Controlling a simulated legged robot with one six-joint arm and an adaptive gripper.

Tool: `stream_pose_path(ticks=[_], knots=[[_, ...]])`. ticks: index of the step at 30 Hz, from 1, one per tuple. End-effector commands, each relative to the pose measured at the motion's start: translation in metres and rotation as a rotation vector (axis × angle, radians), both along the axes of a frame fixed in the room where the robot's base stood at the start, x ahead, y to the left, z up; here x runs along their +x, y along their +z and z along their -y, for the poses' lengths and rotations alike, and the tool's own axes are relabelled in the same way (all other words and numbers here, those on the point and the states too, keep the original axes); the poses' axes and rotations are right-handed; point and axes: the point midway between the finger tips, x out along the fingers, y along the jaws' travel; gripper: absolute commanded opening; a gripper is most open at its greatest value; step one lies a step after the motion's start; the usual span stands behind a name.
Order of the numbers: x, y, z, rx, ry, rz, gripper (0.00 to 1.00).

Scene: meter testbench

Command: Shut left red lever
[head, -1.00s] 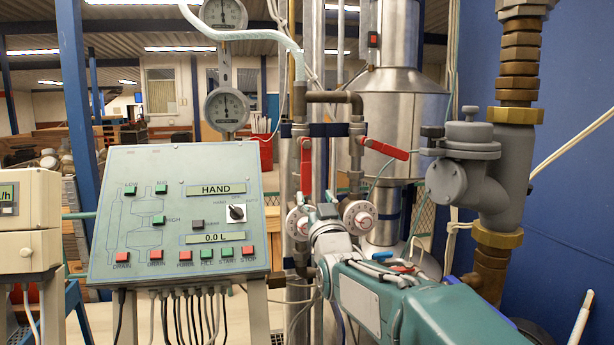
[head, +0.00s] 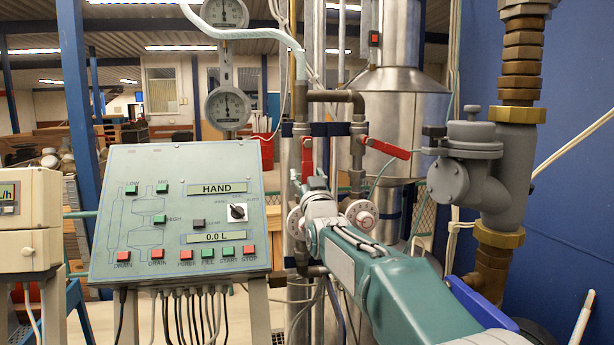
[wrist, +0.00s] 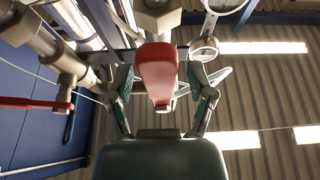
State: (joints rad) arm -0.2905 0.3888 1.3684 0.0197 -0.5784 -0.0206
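The left red lever (head: 307,155) hangs down along its pipe in the head view, and my gripper (head: 316,184) is at its lower end, partly hiding it. In the wrist view the same lever (wrist: 157,70) points toward the camera, between the two spread fingers of my gripper (wrist: 161,82). The fingers are open, with a visible gap on each side of the lever. The right red lever (head: 388,149) sticks out sideways, tilted slightly down to the right; it also shows at the left in the wrist view (wrist: 35,102).
Two round white dials (head: 361,217) sit below the levers, partly behind my arm. A control panel (head: 180,212) stands at the left. A grey valve body with brass fittings (head: 465,165) is at the right. Vertical pipes stand close behind the levers.

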Motion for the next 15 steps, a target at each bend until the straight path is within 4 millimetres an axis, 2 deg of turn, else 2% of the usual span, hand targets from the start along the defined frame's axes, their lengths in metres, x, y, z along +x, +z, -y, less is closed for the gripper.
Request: stream_pose_path(ticks=[1, 2, 3, 4, 15], knots=[[0.0000, -0.0002, -0.0003, 0.000, 0.000, 0.000, 0.43], [0.0000, -0.0002, -0.0003, 0.000, 0.000, 0.000, 0.30], [0.0000, -0.0002, -0.0003, 0.000, 0.000, 0.000, 0.12], [0.0000, -0.0003, -0.0003, 0.000, 0.000, 0.000, 0.00], [0.0005, 0.0000, 0.0008, -0.016, 0.000, 0.004, 0.00]])
